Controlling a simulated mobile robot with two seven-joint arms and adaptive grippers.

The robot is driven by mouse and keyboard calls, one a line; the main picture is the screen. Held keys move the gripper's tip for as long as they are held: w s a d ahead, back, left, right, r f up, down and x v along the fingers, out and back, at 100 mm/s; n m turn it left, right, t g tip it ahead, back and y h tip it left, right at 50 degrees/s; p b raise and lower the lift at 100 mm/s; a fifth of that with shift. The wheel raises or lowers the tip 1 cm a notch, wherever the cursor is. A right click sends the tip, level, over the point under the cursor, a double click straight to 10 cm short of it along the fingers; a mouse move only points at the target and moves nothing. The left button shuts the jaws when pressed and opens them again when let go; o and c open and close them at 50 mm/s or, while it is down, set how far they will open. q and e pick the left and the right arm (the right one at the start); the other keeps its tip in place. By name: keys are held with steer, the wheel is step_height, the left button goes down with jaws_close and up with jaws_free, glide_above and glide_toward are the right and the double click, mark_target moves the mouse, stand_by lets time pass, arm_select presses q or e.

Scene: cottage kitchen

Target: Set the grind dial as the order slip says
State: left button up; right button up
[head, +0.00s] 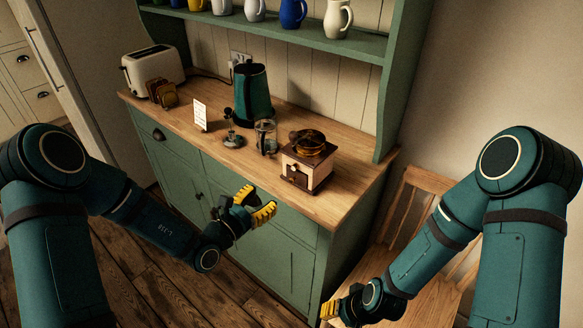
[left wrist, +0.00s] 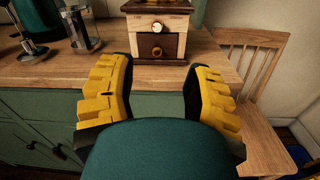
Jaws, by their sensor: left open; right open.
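The coffee grinder (head: 306,172) stands near the right end of the wooden counter, with a brass-coloured top. In the left wrist view its front shows a pale round dial (left wrist: 157,27) above a drawer with a small knob (left wrist: 157,52). The order slip (head: 200,114) stands upright on the counter to the left; its writing is too small to read. My left gripper (head: 258,205) is open and empty, in front of the counter edge and short of the grinder. My right gripper (head: 330,308) is low by the chair, open, with little of it showing.
A metal tamper-like tool (head: 232,130), a glass press (head: 265,137) and a dark green kettle (head: 252,92) stand left of the grinder. A toaster (head: 152,70) is farther left. A wooden chair (head: 412,215) stands right of the cabinet. The counter strip before the grinder is clear.

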mark_target(294, 169)
arm_select(q)
steer(key=b+x, duration=0.1)
steer(key=x, duration=1.2)
steer(key=shift+w+d, duration=0.1)
steer(key=shift+w, duration=0.35)
jaws_close()
